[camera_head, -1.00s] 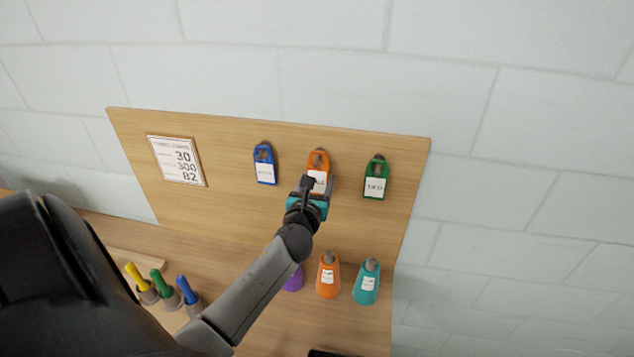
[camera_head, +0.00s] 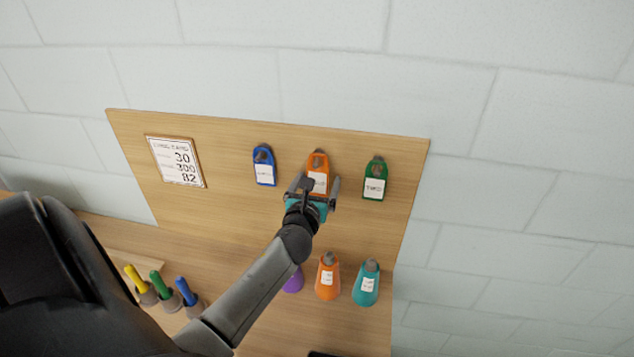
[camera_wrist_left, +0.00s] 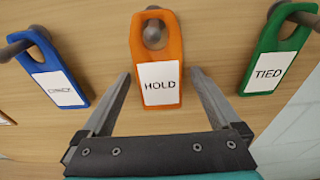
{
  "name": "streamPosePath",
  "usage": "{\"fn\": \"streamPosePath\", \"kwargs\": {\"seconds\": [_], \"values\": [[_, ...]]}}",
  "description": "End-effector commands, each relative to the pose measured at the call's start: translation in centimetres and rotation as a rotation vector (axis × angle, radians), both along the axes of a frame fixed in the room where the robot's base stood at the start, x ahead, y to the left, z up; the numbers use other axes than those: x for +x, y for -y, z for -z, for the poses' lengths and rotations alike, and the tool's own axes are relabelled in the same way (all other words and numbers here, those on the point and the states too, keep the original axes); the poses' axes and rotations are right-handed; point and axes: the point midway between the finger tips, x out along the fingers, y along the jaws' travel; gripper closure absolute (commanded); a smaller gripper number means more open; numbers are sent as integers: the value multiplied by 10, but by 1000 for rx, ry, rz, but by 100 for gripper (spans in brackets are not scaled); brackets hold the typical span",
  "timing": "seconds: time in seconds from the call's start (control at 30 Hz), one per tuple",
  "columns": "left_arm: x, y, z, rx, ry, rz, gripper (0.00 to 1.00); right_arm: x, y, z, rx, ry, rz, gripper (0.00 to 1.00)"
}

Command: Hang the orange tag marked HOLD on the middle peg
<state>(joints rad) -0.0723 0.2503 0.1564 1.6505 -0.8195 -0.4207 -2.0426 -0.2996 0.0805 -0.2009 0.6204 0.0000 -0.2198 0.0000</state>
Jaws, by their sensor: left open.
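The orange tag marked HOLD (camera_head: 318,166) hangs on the middle peg of the wooden board, between the blue and green tags. In the left wrist view the tag (camera_wrist_left: 157,58) hangs with its hole around the grey middle peg (camera_wrist_left: 153,36). My left gripper (camera_head: 319,189) is just below and in front of the tag. In the wrist view its two fingers (camera_wrist_left: 160,82) are spread on either side of the tag's lower part, apart from it. My right gripper is not in view.
A blue tag (camera_head: 264,166) and a green tag (camera_head: 375,180) hang on the pegs either side. A number card (camera_head: 176,161) is at the board's left. Orange (camera_head: 328,277) and teal (camera_head: 366,284) cones stand below, with several coloured sticks at lower left.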

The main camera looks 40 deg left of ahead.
Motion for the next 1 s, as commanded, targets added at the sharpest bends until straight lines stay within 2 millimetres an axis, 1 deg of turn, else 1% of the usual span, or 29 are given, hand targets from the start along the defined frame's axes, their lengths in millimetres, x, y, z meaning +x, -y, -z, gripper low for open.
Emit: {"fn": "streamPosePath", "kwargs": {"seconds": [0.23,0.37,0.47,0.8,1.0], "values": [[-2,2,0,0,-1,0,3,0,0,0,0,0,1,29],[-13,7,-1,-1,-2,1,3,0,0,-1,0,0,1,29],[-26,15,-4,-1,-2,2,3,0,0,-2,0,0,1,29],[-82,45,-13,-2,-3,1,3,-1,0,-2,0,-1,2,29],[-110,61,-18,-2,-2,0,3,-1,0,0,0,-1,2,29]]}}
